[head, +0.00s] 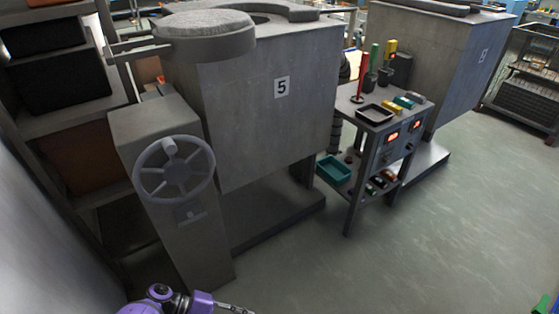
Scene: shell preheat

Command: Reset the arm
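My purple arm comes in at the bottom edge, left of centre. The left gripper (236,308) is at its right end, cut off by the frame, so whether it is open or shut does not show. No object shows in it. It is low in front of the grey pedestal (178,240) with the spoked handwheel (174,170), apart from both. My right gripper is not in view. A small green piece shows at the bottom right corner, too little to identify.
A grey furnace block marked 5 (262,120) stands behind the pedestal, its round lid (205,38) swung to the left. A cart (350,110) with trays and lit displays stands right of it. Shelves (60,120) line the left. Floor at right (430,230) is clear.

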